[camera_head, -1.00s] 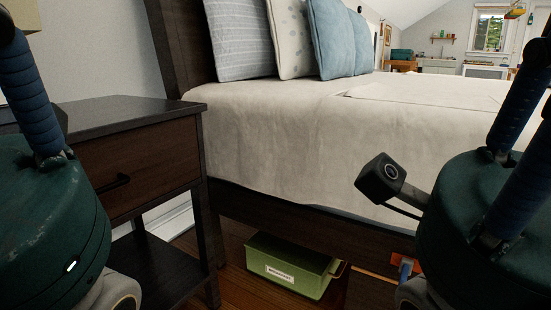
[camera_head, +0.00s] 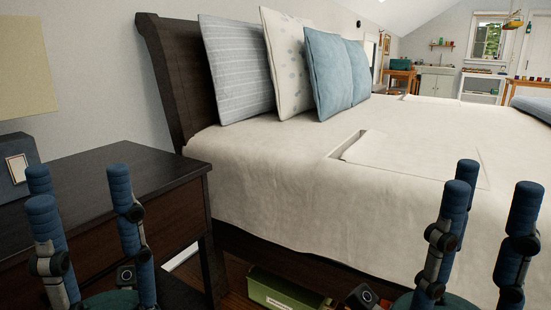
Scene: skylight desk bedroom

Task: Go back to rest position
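My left gripper (camera_head: 84,196) is in the lower left of the head view, in front of the dark nightstand. Its blue fingers point up, stand apart and have nothing between them. My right gripper (camera_head: 490,196) is in the lower right, in front of the side of the bed. Its blue fingers also point up, spread and empty. The lower parts of both grippers are cut off by the bottom edge of the view.
A dark wooden nightstand (camera_head: 110,185) stands at left with a dark box (camera_head: 16,168) on it. The bed (camera_head: 290,180) with pillows fills the middle. A green box (camera_head: 283,294) lies low under the bed. A desk area is far back right.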

